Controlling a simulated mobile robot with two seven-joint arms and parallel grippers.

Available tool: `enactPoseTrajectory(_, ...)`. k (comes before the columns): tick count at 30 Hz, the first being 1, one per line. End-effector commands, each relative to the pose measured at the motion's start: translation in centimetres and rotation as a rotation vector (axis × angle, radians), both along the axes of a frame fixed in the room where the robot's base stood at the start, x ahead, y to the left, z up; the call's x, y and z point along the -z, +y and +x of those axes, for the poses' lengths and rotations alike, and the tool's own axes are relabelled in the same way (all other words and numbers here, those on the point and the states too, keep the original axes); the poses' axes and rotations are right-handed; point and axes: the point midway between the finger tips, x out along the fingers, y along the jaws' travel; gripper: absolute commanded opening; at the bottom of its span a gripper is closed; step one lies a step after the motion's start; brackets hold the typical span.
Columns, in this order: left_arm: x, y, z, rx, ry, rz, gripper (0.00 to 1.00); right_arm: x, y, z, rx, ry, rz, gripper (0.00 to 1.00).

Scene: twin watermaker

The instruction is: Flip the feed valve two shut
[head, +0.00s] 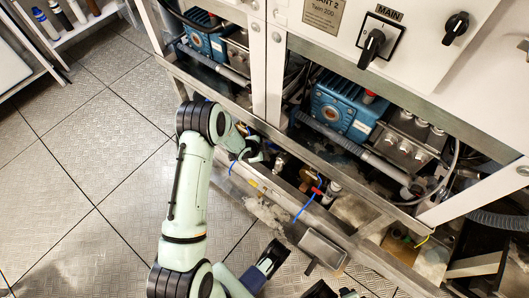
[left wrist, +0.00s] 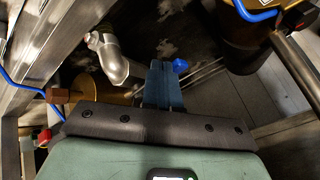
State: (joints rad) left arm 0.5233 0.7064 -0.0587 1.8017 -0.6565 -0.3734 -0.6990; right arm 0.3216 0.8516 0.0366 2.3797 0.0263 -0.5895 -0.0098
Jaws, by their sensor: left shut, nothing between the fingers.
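My left gripper (left wrist: 162,85) shows in the left wrist view, its blue fingers together and empty. A small blue knob-like part (left wrist: 180,65) is right beside the fingertips; I cannot tell whether they touch. A bent silver fitting (left wrist: 115,60) on a brass body (left wrist: 110,95) is left of the fingers. In the head view my left wrist reaches the skid's lower rail, and its fingertips are hidden. A red valve handle (head: 317,190) stands to its right. No label shows which valve is feed valve two. Dark parts of mine at the bottom edge are unclear.
Metal frame rails (head: 290,170) border the valve area. Blue pumps (head: 340,105) sit above, under a panel with a MAIN switch (head: 372,45). A blue line (left wrist: 15,85) runs along the left in the wrist view. The tiled floor (head: 90,160) at left is clear.

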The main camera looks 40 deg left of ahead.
Motion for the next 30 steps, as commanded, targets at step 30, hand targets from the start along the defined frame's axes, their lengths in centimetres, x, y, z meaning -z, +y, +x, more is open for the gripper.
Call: enactPoseTrajectory(30,0.0,1.7,2.2,-0.005,-0.005,0.002,0.0,0.4,-0.3,0.6,0.007,-0.016,-0.009,0.43)
